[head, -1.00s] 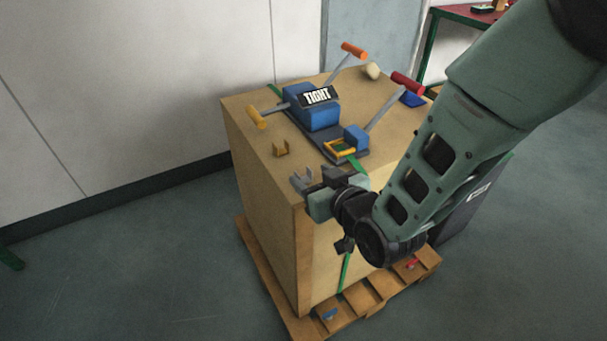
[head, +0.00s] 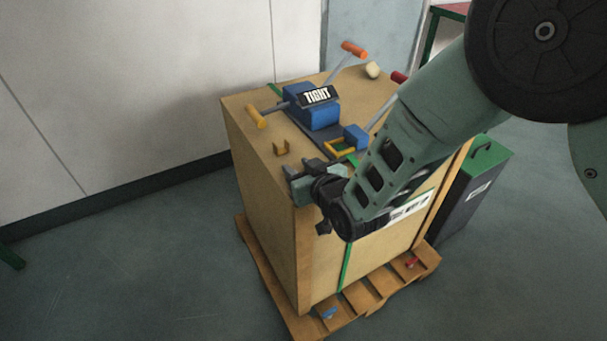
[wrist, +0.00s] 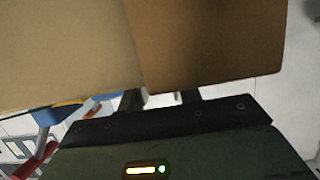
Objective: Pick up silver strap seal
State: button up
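My gripper (head: 297,176) is at the near left corner of the crate's top, pointing left. In the wrist view its two dark fingers (wrist: 161,99) stand apart, their tips hidden behind the crate's edge. I cannot pick out the silver strap seal for certain now. A small grey U-shaped piece showed at this corner earlier, and my gripper now covers that spot. I cannot tell whether it is between the fingers.
The wooden crate (head: 262,170) stands on a pallet (head: 360,300). On top are a blue strapping tool with a TIGHT sign (head: 318,96), orange-handled levers, a yellow-framed blue part (head: 340,147) and a pale knob (head: 372,70). A green-topped dark case (head: 475,190) stands at right.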

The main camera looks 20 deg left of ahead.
jog(key=c, duration=0.4)
jog(key=shift+c, duration=0.2)
